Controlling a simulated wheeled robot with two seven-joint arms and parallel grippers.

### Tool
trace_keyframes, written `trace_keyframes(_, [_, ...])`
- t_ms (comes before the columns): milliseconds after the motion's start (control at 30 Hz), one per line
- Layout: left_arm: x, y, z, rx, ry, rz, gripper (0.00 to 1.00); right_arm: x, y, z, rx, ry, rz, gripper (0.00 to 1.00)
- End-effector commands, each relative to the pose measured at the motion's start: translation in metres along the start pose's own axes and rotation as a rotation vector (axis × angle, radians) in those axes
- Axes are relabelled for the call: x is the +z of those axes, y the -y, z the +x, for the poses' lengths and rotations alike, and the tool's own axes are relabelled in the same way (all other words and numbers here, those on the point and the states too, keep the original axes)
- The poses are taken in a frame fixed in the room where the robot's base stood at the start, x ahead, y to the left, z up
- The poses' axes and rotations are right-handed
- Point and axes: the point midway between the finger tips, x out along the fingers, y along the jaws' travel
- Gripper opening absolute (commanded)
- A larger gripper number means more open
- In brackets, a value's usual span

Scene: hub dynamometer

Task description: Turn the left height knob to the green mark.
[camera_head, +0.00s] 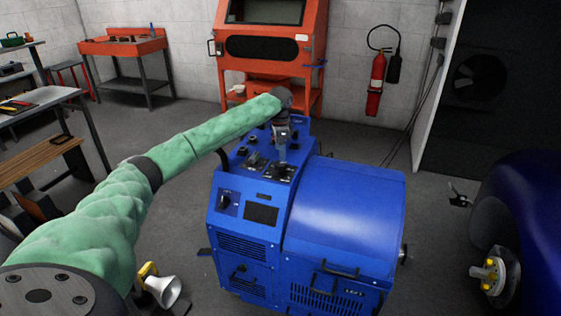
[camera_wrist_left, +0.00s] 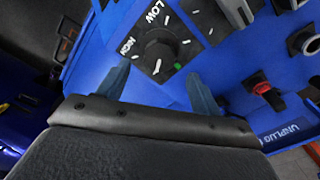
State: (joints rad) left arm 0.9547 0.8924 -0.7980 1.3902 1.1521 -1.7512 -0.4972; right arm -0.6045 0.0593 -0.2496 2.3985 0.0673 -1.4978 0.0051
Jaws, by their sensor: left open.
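In the left wrist view, a dark round knob (camera_wrist_left: 158,51) sits on a black plate with white ticks and the words LOW and HIGH. A green mark (camera_wrist_left: 178,66) is on the plate at the knob's lower right. In the head view my left gripper (camera_head: 282,150) is over the top panel of the blue dynamometer (camera_head: 345,215). My right gripper is not seen.
A red-tipped switch (camera_wrist_left: 262,88) and other controls stand on the panel beside the knob. Another knob (camera_head: 224,202) is on the machine's front. A megaphone (camera_head: 163,287) is on the floor at left. A blue car body (camera_head: 540,200) with a hub (camera_head: 488,274) is at right.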

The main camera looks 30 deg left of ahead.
Motion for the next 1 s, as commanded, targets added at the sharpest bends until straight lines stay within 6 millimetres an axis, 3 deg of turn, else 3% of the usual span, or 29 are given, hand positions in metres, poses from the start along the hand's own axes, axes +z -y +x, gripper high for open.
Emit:
trace_keyframes(200, [0.001,-0.001,0.032,0.000,0.002,0.000,0.65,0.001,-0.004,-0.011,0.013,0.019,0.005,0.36])
trace_keyframes(400, [0.000,0.000,0.051,-0.001,0.001,-0.001,0.65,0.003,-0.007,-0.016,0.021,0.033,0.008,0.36])
trace_keyframes(767, [0.000,0.000,0.057,-0.002,0.000,-0.001,0.65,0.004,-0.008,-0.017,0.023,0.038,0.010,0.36])
trace_keyframes(1000, [0.000,0.000,0.056,-0.002,0.000,-0.001,0.21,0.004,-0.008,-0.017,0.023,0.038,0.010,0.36])
